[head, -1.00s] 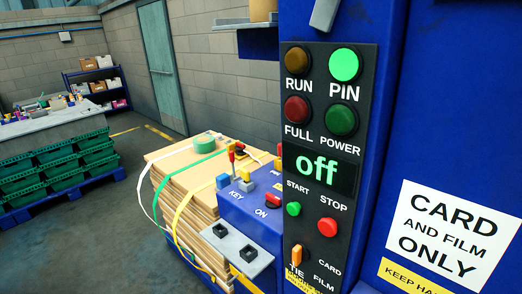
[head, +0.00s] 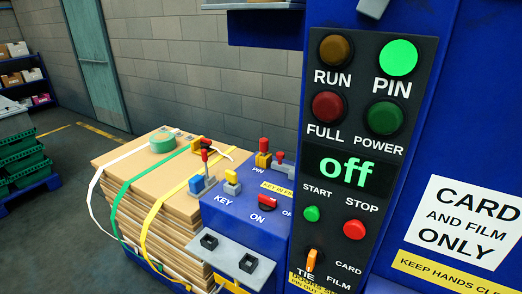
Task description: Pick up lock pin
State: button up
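A small red-topped piece on a yellow base (head: 263,158) stands at the back of the blue control box, beside a label reading PIN. This may be the lock pin; I cannot tell for sure. To its left, a thin red-headed upright piece (head: 204,158) stands by a blue block (head: 202,186). A yellow-topped piece (head: 232,182) is near the KEY label.
The dark control panel (head: 358,205) shows a lit green PIN lamp (head: 398,58) and a display reading off (head: 350,172). Strapped cardboard (head: 150,200) stands left of the blue box (head: 235,225). Open floor lies left.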

aim_at(263, 142)
jog(key=u, duration=0.4)
jog(key=i+u, duration=0.45)
jog(key=i, duration=0.2)
jog(key=i+l+u, duration=0.1)
jog(key=i+u, duration=0.35)
jog(key=i, duration=0.15)
jog(key=i+u, duration=0.35)
jog(key=i, duration=0.65)
jog(key=i+z, duration=0.2)
jog(key=z, duration=0.25)
jog(key=i+z, duration=0.25)
jog(key=z, duration=0.2)
jog(key=i+j+z, duration=0.1)
jog(key=z, duration=0.4)
jog(key=i+l+z, duration=0.1)
jog(key=i+z, duration=0.15)
jog(key=z, duration=0.2)
jog(key=i+z, duration=0.25)
jog(key=z, duration=0.2)
jog(key=i+j+z, duration=0.1)
jog(key=z, duration=0.3)
jog(key=i+j, duration=0.05)
jog(key=i, duration=0.05)
